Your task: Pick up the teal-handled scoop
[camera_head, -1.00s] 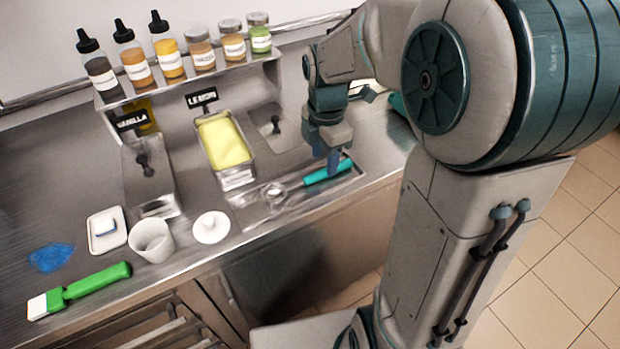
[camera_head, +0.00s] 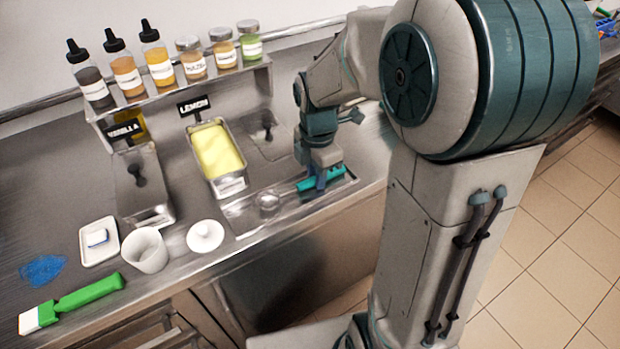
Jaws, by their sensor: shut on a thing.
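The teal-handled scoop lies in a shallow metal tray (camera_head: 240,232) near the counter's front edge. Its teal handle (camera_head: 307,184) points to the right, and its metal bowl (camera_head: 268,202) is at the left. My gripper (camera_head: 321,184) comes down from above and is shut on the teal handle. The fingers hide the middle of the handle. I cannot tell whether the scoop is clear of the tray.
A lemon tub (camera_head: 230,187) and a vanilla tub (camera_head: 160,213) stand behind and left. A shelf (camera_head: 180,90) with several bottles and jars is at the back.

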